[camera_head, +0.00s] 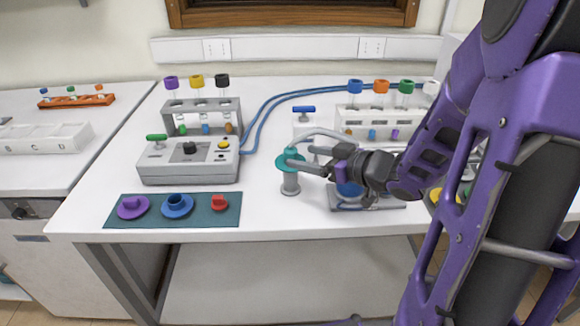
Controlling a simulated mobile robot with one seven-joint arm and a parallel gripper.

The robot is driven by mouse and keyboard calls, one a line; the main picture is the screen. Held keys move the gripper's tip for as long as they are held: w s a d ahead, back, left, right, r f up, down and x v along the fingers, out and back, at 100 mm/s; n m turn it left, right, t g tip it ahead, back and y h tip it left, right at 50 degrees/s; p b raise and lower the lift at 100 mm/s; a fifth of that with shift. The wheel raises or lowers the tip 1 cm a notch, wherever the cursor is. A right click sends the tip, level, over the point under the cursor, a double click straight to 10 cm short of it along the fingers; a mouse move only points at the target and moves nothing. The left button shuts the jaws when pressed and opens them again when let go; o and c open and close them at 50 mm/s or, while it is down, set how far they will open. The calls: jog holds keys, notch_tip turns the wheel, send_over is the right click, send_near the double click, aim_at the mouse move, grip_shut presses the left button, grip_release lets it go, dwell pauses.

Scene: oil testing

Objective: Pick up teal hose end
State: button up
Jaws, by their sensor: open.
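The teal hose end (290,160) is a round teal disc on top of a short grey cylindrical stand (291,184). A grey hose (330,134) arches from it to the right, behind my gripper. My gripper (300,163) is open and level with the teal end. Its grey fingers reach in from the right and sit at the disc, seeming to lie around or beside it. I cannot tell if they touch it.
A grey device (187,172) with tubes stands left. A dark teal mat (217,216) with purple, blue and red parts lies at front left. A white tube rack (375,122) is behind my gripper. The front middle of the table is clear.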

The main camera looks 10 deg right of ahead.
aim_at(281, 156)
jog(key=b+x, duration=0.1)
jog(key=x, duration=0.7)
jog(key=shift+w+a+b, duration=0.15)
jog(key=shift+w+b, duration=0.1)
jog(key=shift+b, duration=0.15)
grip_shut()
